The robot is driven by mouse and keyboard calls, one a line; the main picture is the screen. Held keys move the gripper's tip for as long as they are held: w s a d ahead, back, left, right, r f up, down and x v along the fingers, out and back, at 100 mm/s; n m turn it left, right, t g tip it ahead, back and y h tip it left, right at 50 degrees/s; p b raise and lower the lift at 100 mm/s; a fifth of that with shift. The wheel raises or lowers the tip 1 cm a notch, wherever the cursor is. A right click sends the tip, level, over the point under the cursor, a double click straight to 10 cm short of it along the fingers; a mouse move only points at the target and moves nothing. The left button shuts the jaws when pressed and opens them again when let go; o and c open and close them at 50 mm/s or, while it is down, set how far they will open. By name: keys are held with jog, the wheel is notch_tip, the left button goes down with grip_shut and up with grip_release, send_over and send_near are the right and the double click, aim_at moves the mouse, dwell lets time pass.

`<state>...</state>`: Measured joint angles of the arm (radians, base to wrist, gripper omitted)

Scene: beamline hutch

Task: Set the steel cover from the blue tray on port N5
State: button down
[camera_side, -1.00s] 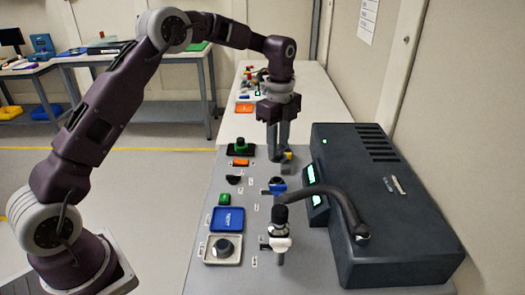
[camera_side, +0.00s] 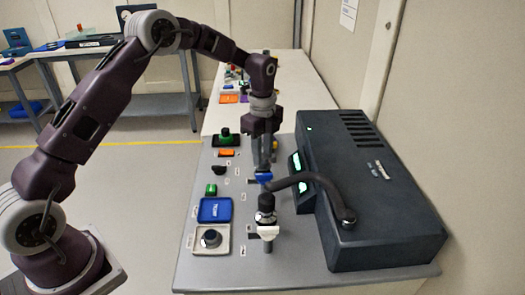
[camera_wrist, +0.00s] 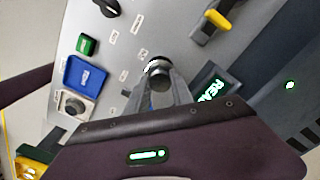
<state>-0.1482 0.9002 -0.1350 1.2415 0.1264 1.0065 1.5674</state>
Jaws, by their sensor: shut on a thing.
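My gripper (camera_side: 262,163) is low over the grey bench, left of the dark instrument. In the wrist view my gripper (camera_wrist: 160,95) is shut on a small round grey piece with a bright rim, which looks like the steel cover (camera_wrist: 158,68). In the side view the fingers hide the held piece. The blue tray (camera_side: 215,210) lies at the left of the bench, with only a white-lettered label visible in it; it also shows in the wrist view (camera_wrist: 88,75). The small bench labels are too blurred to read, so I cannot tell which spot is port N5.
A blue-handled fitting (camera_side: 264,177) is just below and near my fingers. A white tray (camera_side: 197,240) holds a dark knob. A yellow handle (camera_wrist: 220,22) is at upper right.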

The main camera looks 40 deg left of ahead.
jog(key=shift+f, duration=0.6)
dwell(0.5)
jog(key=c, duration=1)
grip_release()
jog(key=shift+c, duration=0.2)
jog(key=shift+r, duration=0.1)
jog(key=shift+n, duration=0.4)
jog(key=r, duration=0.6)
jog(key=s+r, duration=0.1)
jog(key=r, duration=0.2)
jog(key=shift+s+d+r, duration=0.1)
jog(key=shift+d+r, duration=0.1)
jog(key=shift+r, duration=0.15)
jog(key=s+d+r+n+t, duration=0.1)
jog(key=s+r+n+t, duration=0.1)
jog(key=s+r+n, duration=0.6)
jog(key=s+d+r+n+t, duration=0.2)
jog(key=s+r, duration=0.4)
jog(key=s, duration=0.6)
jog(key=s+f+n+t, duration=0.1)
jog(key=s+f+n, duration=0.2)
jog(key=s+n, duration=0.4)
jog(key=s, duration=0.7)
jog(key=shift+d+f+t, duration=0.15)
jog(key=shift+d+t, duration=0.15)
jog(key=shift+d, duration=0.05)
